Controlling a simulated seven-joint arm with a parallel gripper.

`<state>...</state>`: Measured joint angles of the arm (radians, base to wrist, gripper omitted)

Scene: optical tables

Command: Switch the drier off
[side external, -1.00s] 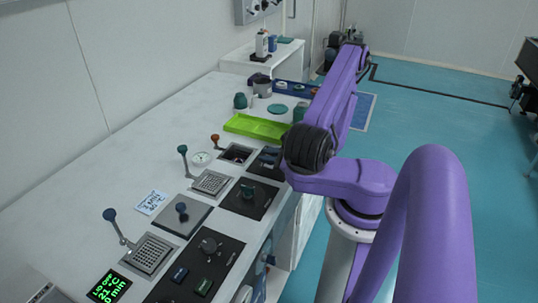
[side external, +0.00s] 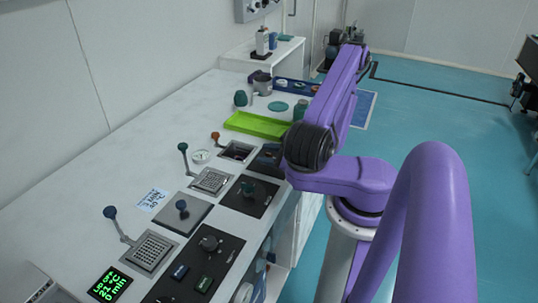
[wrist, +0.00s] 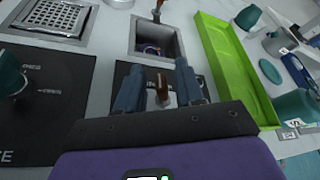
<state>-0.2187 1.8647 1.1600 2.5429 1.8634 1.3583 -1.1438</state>
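In the wrist view my gripper (wrist: 160,80) is open, its two grey-blue fingers well apart. A brown knob (wrist: 163,88) on a dark panel (wrist: 122,72) shows between the fingertips, with gaps on both sides; I cannot tell its height relative to them. In the side view my arm's dark wrist partly hides this panel (side external: 266,158), and the fingers are hard to make out. No label readable here names the drier. Another dark panel (side external: 263,204) bears a green knob (side external: 247,188); this knob also shows in the wrist view (wrist: 12,78).
A square sink (wrist: 155,40) lies just beyond the brown knob, with an orange-topped lever (side external: 215,138) behind it. A lime green tray (side external: 258,125) lies to the right. Blue and green levers, drain grates and a green-lit display (side external: 108,286) line the bench.

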